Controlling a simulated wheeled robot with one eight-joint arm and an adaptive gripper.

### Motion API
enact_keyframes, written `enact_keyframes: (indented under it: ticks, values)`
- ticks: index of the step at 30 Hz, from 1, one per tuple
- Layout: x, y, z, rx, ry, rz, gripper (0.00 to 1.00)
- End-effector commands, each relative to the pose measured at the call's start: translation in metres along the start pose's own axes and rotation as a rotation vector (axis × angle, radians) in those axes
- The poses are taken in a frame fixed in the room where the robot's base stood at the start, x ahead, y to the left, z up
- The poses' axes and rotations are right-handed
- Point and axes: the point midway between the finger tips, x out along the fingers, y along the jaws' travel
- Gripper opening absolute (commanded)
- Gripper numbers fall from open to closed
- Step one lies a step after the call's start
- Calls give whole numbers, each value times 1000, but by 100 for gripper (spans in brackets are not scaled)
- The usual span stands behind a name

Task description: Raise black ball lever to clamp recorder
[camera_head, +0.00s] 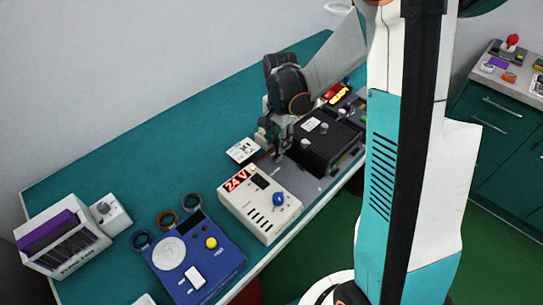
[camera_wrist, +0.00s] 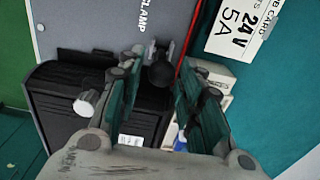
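The black ball of the lever (camera_wrist: 161,74) shows in the wrist view, in front of a grey plate marked CLAMP (camera_wrist: 100,22). My gripper (camera_wrist: 160,62) is open, with one finger on each side of the ball. I cannot tell whether either finger touches it. The black recorder (camera_wrist: 58,95) lies at the left of the wrist view, partly behind the left finger. In the head view the recorder (camera_head: 322,141) sits on its grey base, and my gripper (camera_head: 274,142) points down at its left end. The ball lever is hidden there.
A beige 24 V box (camera_head: 260,212) stands close to the near left of my gripper. A white label card (camera_head: 243,151) lies behind it; the card also shows in the wrist view (camera_wrist: 238,25). A blue box (camera_head: 194,258) and a white rack (camera_head: 62,238) stand farther left.

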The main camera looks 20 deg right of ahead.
Motion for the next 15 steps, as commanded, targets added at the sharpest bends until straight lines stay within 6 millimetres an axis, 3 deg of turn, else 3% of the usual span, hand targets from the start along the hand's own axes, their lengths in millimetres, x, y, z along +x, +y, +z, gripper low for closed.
enact_keyframes:
  ticks: [9, 15]
  values:
    - [-2, 0, 1, 0, -1, 0, 35]
    - [-14, 0, 1, -1, -1, 0, 35]
